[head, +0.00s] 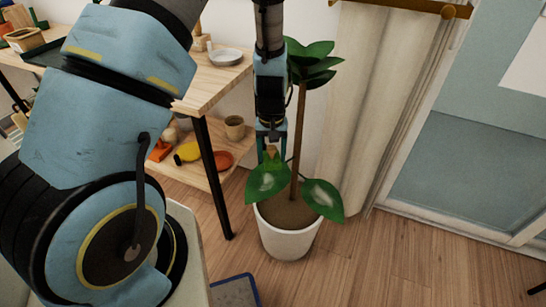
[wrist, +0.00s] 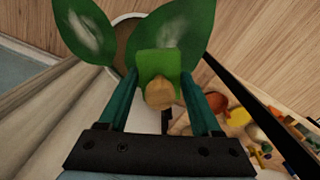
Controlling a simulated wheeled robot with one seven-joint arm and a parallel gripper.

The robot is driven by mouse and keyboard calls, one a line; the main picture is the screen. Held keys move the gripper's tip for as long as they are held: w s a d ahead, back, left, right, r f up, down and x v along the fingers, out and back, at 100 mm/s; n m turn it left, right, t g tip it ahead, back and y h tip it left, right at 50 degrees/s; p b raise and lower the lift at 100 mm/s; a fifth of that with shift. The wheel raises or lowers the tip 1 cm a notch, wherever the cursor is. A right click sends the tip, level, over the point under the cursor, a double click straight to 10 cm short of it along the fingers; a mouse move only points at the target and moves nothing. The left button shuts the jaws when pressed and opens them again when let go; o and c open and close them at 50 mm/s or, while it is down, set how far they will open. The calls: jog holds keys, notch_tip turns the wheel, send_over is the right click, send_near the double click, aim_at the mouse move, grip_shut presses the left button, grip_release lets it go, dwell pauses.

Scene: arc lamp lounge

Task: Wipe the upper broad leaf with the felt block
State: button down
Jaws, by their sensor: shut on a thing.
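My gripper (head: 270,145) points down over the potted plant and is shut on the wooden knob (wrist: 159,93) of the green felt block (wrist: 158,65). The upper broad leaf (head: 268,180), left of the stem, lies just below my gripper and carries a pale dusty patch. In the wrist view this leaf (wrist: 190,30) extends behind the block; I cannot tell whether the felt touches it. The other broad leaf (head: 324,200), right of the stem, also has a pale patch and shows at upper left in the wrist view (wrist: 82,30). In the head view the block is mostly hidden.
The plant's brown stem (head: 300,140) rises from a white pot (head: 287,242) to dark top leaves (head: 312,62) beside my arm. A wooden table (head: 214,85) with a lower shelf stands at left. A cream curtain (head: 362,110) hangs behind.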

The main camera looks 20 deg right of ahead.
jog(key=shift+r+p, duration=0.7)
jog(key=shift+r, duration=0.5)
